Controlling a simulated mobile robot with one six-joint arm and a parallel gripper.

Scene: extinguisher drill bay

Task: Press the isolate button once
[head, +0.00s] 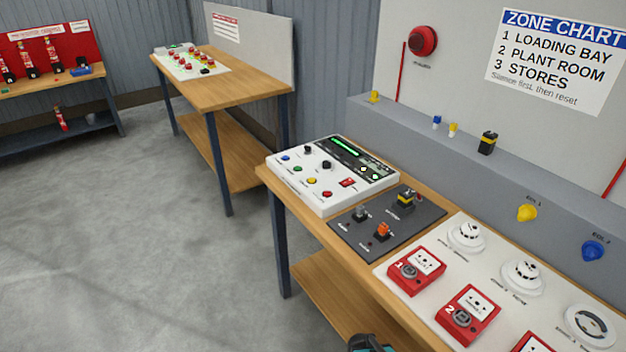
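A white control panel (333,172) sits at the far end of the near wooden bench. It has a dark display strip with a green bar, and a red switch (347,183). Its small controls include a blue button (285,158), a green button (297,169), a yellow button (312,181), a red button (327,194) and black knobs. The labels are too small to read, so I cannot tell which control is isolate. A dark and teal part of my gripper (372,344) just shows at the bottom edge, well apart from the panel; its fingers are hidden.
A dark plate (386,222) with grey, orange and yellow-black switches lies beside the panel. Nearer is a white board (407,260) with red call points and white detectors. A grey ledge (450,150) runs behind. A second bench (250,92) stands beyond; the floor at left is clear.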

